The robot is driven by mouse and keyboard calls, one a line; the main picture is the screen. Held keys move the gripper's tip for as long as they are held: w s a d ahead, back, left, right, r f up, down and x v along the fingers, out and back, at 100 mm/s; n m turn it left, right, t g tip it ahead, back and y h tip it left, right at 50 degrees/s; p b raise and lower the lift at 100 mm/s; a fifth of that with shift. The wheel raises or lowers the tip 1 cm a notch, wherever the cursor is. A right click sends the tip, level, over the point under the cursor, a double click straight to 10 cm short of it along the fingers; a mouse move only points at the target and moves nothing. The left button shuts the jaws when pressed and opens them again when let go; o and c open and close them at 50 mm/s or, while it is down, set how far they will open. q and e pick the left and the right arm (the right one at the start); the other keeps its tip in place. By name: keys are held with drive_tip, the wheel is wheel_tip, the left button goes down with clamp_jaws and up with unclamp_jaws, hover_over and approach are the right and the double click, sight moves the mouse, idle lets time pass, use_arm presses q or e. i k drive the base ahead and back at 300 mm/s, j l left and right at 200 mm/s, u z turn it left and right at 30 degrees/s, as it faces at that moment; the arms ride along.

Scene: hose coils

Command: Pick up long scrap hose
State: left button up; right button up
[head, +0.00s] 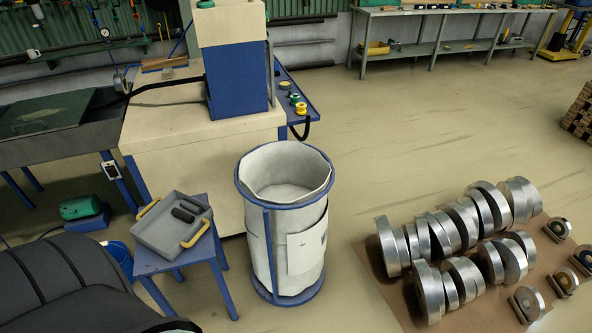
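Two short black hose pieces lie in a grey tray (160,236) with yellow handles. One hose piece (191,205) is nearer the tray's back right corner, and the other (183,214) lies close beside it. They overlap in view, so I cannot tell for sure which is longer. The tray sits on a small blue stool (150,264). A white-lined bin (256,232) in a blue round frame stands just right of the stool; the part of its inside that shows looks empty. Neither of my grippers is in view.
A cream and blue machine (165,140) stands behind the bin, with a black hose (163,86) at its left. A black padded seat-like thing (65,285) fills the lower left. Metal rings (430,290) lie on a brown mat at right. Floor between bin and mat is clear.

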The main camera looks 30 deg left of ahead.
sight(176, 212)
drive_tip(key=u, duration=1.95)
